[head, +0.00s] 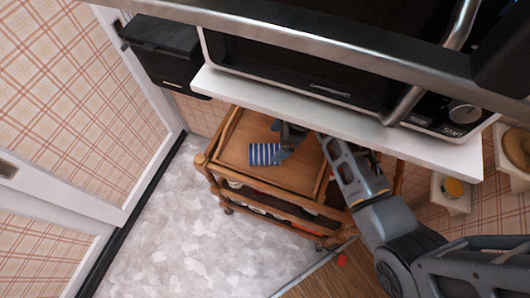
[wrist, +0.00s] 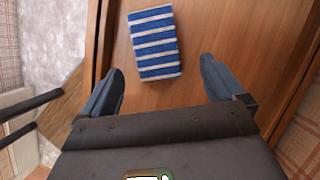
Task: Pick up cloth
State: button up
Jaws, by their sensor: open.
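The cloth is blue with white stripes and lies folded flat on the top of a wooden cart. In the head view the cloth (head: 265,154) is near the middle of the cart top (head: 238,150), just left of my gripper (head: 285,140). In the wrist view the cloth (wrist: 155,44) lies ahead of the fingers, roughly centred between their lines. My gripper (wrist: 160,80) is open and empty, with its two fingers spread wider than the cloth. The fingertips are partly hidden in the head view.
A white shelf (head: 330,122) with a microwave (head: 300,70) overhangs the back of the cart. A black box (head: 165,55) hangs at the left. The cart has raised wooden rims (head: 222,130). Grey floor (head: 180,235) is clear at the left, and a small wall shelf (head: 452,192) is at the right.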

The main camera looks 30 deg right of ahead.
aim_at(270, 152)
jog(key=x, duration=0.6)
jog(key=shift+s, duration=0.15)
jog(key=c, duration=1.1)
jog(key=shift+c, duration=0.3)
jog(key=shift+r, duration=0.1)
